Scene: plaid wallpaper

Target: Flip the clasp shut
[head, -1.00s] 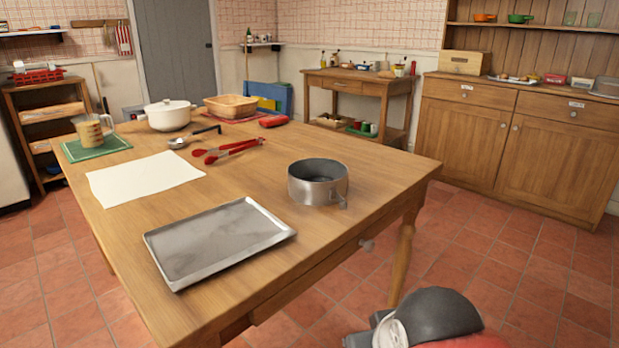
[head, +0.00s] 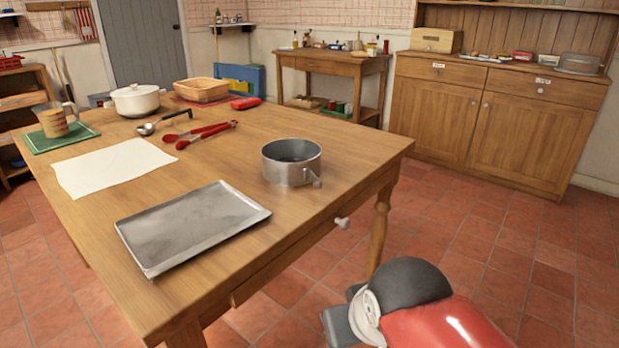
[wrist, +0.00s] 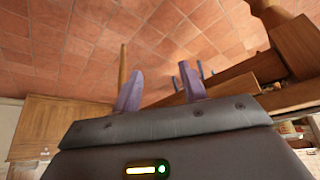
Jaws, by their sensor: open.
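A round grey metal pan (head: 284,173) stands upright on the wooden table (head: 235,265), near its right edge. A small clasp (head: 315,180) sticks out from the pan's wall at its lower right, on the side toward me. It looks tilted away from the wall, but it is too small to tell its exact position. My gripper (wrist: 161,88) shows in the wrist view with two purple fingers spread apart and nothing between them. It points toward the tiled floor, away from the pan. Neither pan nor clasp can be made out in the wrist view.
A metal baking tray (head: 190,226) lies left of the pan. Red tongs (head: 205,133), a white sheet (head: 112,167) and a white pot (head: 137,101) lie farther back. The table's drawer knob (head: 343,223) sticks out below the pan. The floor to the right is clear.

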